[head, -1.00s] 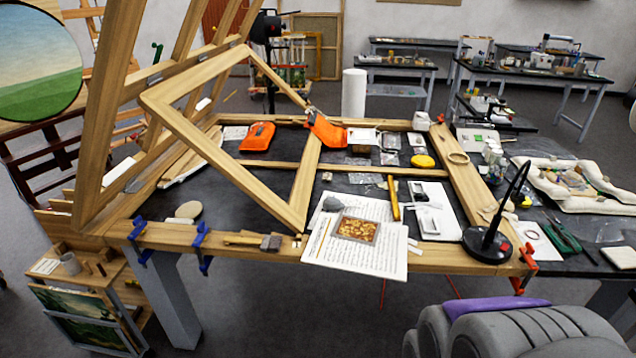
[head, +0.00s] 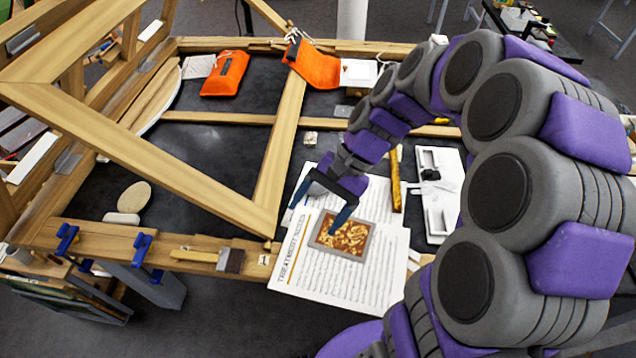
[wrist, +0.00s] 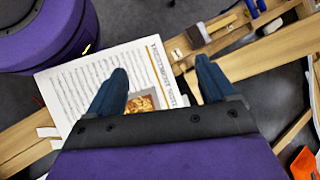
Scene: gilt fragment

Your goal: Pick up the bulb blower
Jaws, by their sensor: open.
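I cannot make out the bulb blower for sure in either view now. A small grey lump that may be it lay at the upper left of the printed sheets (head: 375,280) earlier; my gripper (head: 314,212) now covers that spot. My gripper is open and points down over the sheets, just above and left of the gilt fragment (head: 343,236). In the wrist view, the two blue fingers of my gripper (wrist: 160,68) are spread apart with nothing seen held between them. The gilt fragment (wrist: 140,103) shows partly behind the gripper's body.
A yellow stick (head: 396,180) and a white tray (head: 436,215) lie right of the sheets. A wooden frame (head: 150,150) leans over the left of the table. A flat brush (head: 215,259) lies on the front rail. Orange pouches (head: 226,74) lie at the back.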

